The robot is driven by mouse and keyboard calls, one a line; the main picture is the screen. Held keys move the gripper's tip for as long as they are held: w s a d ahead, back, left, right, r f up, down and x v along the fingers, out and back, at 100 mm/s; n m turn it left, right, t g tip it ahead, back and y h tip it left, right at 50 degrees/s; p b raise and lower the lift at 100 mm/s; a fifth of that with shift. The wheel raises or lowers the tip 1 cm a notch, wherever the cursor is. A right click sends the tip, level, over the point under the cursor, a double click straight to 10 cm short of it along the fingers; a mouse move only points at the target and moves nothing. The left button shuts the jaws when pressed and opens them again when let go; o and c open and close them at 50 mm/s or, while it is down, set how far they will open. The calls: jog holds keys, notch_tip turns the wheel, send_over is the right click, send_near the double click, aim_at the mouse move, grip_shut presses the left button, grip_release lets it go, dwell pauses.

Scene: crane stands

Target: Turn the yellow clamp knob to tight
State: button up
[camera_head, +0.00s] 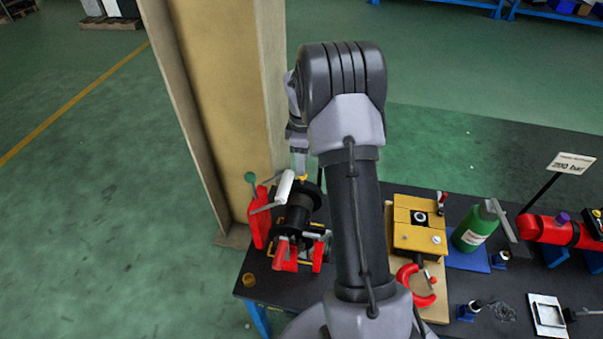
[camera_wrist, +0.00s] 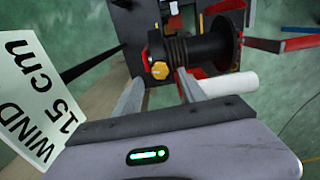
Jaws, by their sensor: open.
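The yellow clamp knob (camera_wrist: 160,70) shows in the wrist view, beside the dark winch drum (camera_wrist: 205,50). My gripper (camera_wrist: 161,78) is open, with one finger on each side of the knob in the picture. I cannot tell whether the fingertips reach around it or stop short, and no contact is visible. In the head view a small yellow part of the knob (camera_head: 302,178) shows just below my gripper, which is partly hidden by my arm. The winch drum (camera_head: 295,216) stands on the dark bench.
A white crank handle (camera_head: 284,186) sticks up close to the knob; it also shows in the wrist view (camera_wrist: 229,85). A sign reading "WIND 15 cm" (camera_wrist: 35,90) is close at left. A beige column (camera_head: 225,100) stands behind the winch. A yellow box (camera_head: 415,240) and green bottle (camera_head: 474,228) are at right.

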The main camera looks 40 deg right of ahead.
notch_tip(320, 180, down, 5)
jog(key=shift+r, duration=0.15)
grip_shut()
